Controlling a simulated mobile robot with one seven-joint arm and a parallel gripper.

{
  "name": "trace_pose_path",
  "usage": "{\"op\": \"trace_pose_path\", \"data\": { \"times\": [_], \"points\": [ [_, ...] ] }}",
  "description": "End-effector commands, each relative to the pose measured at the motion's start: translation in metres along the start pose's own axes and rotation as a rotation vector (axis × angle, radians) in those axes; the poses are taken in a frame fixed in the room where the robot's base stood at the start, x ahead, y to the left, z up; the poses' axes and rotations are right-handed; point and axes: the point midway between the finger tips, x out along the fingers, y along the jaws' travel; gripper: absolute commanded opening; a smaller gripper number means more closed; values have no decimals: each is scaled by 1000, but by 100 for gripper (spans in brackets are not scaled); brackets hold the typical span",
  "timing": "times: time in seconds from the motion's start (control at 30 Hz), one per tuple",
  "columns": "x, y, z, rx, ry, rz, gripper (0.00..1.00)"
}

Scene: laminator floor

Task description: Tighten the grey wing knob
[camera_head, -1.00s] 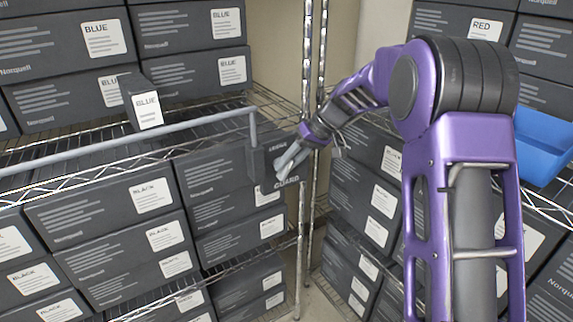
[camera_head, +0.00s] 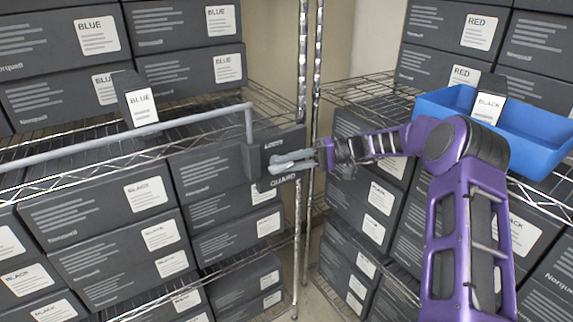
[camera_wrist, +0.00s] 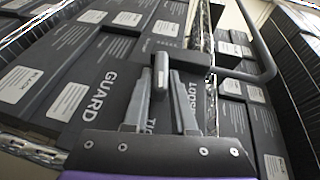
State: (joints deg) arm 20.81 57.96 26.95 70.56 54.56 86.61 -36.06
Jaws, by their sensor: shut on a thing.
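The grey wing knob (camera_wrist: 160,74) stands between my fingertips in the wrist view, on a dark panel (camera_wrist: 122,76) marked "GUARD". Lettering beside the knob is partly hidden by my fingers; "TIG" and "LOOS" can be made out. My gripper (camera_wrist: 158,85) is shut on the knob, with a finger on either side of it. In the head view my gripper (camera_head: 283,160) reaches in from the right, nearly level, in front of the dark panel (camera_head: 283,183). There the fingers cover the knob, so its angle cannot be told.
A grey bar (camera_head: 110,134) runs left from the panel along the wire shelf. Boxes with white labels fill the racks on both sides. A metal post (camera_head: 311,90) stands just behind my gripper. A blue tray (camera_head: 540,150) sits at the right beside my arm.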

Motion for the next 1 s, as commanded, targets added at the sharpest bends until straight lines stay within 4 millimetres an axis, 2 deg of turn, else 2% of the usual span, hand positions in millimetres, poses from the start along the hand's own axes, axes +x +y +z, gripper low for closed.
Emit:
{"op": "trace_pose_path", "data": {
  "times": [0.3,0.9,0.93,1.0],
  "points": [
    [1,3,0,57,0,-137,0],
    [1,3,0,71,-1,-170,0],
    [1,3,0,71,-1,-170,26],
    [1,3,0,71,-1,-170,39]
  ]
}}
